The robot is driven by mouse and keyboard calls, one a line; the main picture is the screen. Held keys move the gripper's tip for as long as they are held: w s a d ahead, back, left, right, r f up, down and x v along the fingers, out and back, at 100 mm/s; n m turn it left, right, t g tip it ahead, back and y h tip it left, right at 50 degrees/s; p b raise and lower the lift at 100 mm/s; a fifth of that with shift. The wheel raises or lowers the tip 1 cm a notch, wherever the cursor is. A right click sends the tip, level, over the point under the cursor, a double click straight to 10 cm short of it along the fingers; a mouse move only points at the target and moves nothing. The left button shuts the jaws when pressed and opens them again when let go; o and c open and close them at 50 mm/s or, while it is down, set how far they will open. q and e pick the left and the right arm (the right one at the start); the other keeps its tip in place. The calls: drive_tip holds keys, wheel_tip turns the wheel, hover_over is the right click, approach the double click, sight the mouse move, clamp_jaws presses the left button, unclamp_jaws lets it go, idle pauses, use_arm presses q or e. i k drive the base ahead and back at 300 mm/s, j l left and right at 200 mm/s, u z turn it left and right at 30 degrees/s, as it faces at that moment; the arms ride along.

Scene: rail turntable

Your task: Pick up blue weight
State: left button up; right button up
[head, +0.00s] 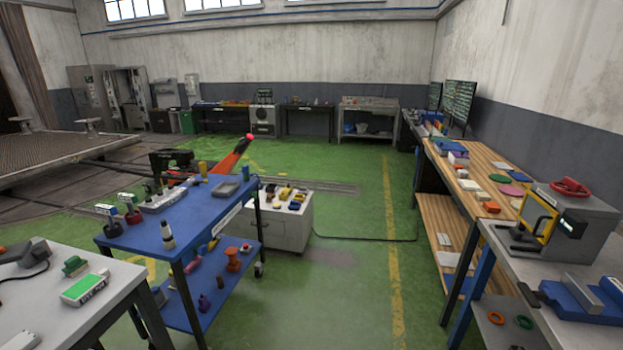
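I cannot make out for certain which thing is the blue weight. A small dark-blue upright piece (246,171) stands at the far right corner of the blue cart's top (205,207). Neither of my grippers is in view.
A grey table (110,300) is at front left, with a green-topped device (83,289). A white cabinet (290,228) stands behind the cart. A wooden workbench (470,178) and a grey bench (545,260) line the right. Green floor (345,290) between is clear.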

sight(295, 205)
drive_tip(key=i+u, duration=0.15)
drive_tip(key=i, duration=0.65)
drive_tip(key=i+z, duration=0.2)
drive_tip(key=i, duration=0.2)
drive_tip(key=i+j+z, duration=0.2)
drive_tip(key=i, duration=0.25)
drive_tip(key=i+j+z, duration=0.25)
drive_tip(key=i+j, duration=0.2)
drive_tip(key=i+j+z, duration=0.3)
drive_tip(key=i+j, duration=0.25)
